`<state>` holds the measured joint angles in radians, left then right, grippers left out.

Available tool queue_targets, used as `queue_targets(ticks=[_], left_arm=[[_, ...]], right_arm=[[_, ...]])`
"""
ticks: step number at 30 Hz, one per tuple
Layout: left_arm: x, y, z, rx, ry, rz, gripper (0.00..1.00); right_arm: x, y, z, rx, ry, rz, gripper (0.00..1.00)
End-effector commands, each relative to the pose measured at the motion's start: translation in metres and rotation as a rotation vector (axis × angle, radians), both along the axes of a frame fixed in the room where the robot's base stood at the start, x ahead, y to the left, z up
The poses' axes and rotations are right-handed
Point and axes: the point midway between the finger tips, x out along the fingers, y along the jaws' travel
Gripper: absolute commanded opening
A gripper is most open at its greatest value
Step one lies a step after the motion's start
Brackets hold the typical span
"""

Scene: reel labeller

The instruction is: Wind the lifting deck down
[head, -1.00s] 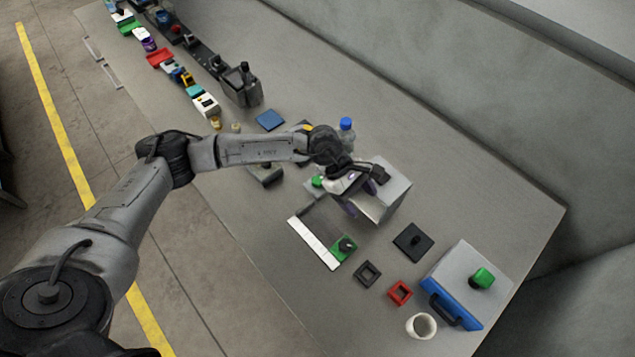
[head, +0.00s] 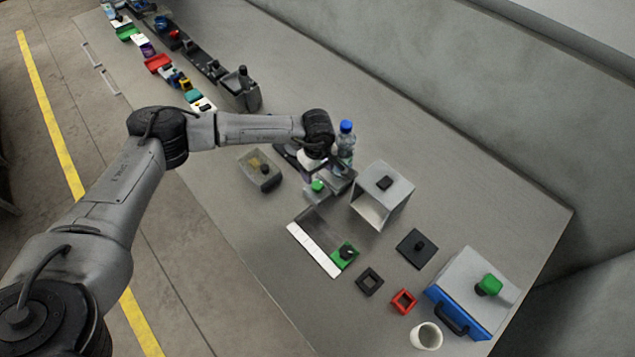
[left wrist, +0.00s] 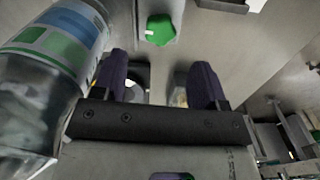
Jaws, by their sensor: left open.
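My left gripper (head: 309,166) is open and empty, pointing down beside the water bottle. In the left wrist view its two purple fingers (left wrist: 158,84) stand well apart. A green knob (head: 318,186) sits on a small grey block just in front of the gripper. The green knob also shows in the left wrist view (left wrist: 160,30), beyond the fingertips and not touched by them. I cannot tell for certain which thing is the lifting deck; the arm and gripper cover part of the dark grey mechanism here. My right gripper is not in view.
The water bottle (head: 346,143) stands close to the gripper and fills the left of the wrist view (left wrist: 55,75). A light grey open box (head: 399,181) stands to the right. A clear tray (head: 262,182) lies left. A blue-fronted box (head: 458,314) and white cup (head: 426,336) are lower right.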

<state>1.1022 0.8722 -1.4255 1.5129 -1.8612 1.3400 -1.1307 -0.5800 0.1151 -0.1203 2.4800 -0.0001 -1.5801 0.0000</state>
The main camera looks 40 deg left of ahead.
Motion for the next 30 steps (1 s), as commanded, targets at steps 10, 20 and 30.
queue_targets(ticks=[10, 20, 30], left_arm=[[0.000, 0.000, -0.052, 0.000, 0.001, 0.000, 0.66], [0.000, -0.001, -0.068, -0.001, 0.000, -0.001, 0.66], [0.000, 0.000, -0.068, -0.001, 0.000, -0.001, 0.58]], right_arm=[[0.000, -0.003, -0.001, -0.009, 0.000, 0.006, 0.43], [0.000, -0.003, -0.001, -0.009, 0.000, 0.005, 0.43], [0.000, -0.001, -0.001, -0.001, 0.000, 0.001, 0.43]])
